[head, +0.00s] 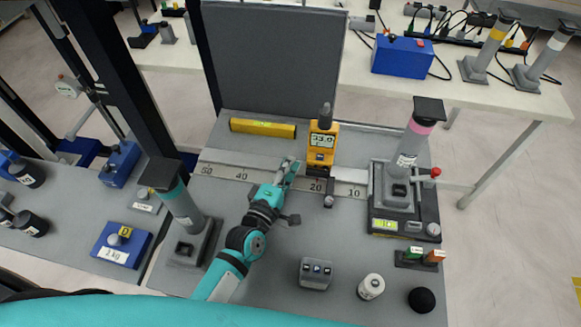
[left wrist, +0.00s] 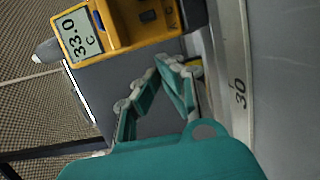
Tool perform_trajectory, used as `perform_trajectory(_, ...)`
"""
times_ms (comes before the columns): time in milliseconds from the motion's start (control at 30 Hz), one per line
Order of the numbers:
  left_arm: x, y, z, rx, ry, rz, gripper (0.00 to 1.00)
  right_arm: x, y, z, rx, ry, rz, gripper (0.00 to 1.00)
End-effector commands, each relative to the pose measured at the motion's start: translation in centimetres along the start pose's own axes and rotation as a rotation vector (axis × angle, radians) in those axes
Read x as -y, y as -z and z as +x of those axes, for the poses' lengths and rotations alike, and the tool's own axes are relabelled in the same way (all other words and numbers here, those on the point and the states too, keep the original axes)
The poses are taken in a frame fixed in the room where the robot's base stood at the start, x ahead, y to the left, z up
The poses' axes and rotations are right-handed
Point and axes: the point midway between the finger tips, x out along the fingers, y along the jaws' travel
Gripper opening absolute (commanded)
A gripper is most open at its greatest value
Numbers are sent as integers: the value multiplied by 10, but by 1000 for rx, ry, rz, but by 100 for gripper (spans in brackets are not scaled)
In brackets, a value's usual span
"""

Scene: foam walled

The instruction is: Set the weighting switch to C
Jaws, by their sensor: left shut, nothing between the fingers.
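A yellow sound level meter (head: 322,142) with a dark microphone tip stands on the grey bench behind a ruler scale. Its display reads 33.0. In the left wrist view the meter (left wrist: 120,30) shows large at the top, its display (left wrist: 81,33) reading 33.0 with a letter C.
A yellow level (head: 263,128) lies behind, before a grey foam panel (head: 275,60). A scale device with a pink-banded column (head: 405,165) stands right. A teal-banded column (head: 180,205) stands left. A small switch box (head: 316,273) and round weights are in front.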

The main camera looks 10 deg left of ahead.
Motion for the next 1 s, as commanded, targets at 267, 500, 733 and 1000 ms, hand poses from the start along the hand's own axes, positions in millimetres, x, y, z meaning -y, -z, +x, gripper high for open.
perform_trajectory(267,3,1,-39,0,2,1,0,25,2,8,-2,30,9,41)
perform_trajectory(500,3,1,-80,1,3,0,0,8,1,15,-2,9,4,41)
perform_trajectory(733,0,1,-98,0,0,0,0,4,0,18,-1,3,4,41)
perform_trajectory(1000,0,1,-99,0,0,0,0,6,0,17,-2,7,5,41)
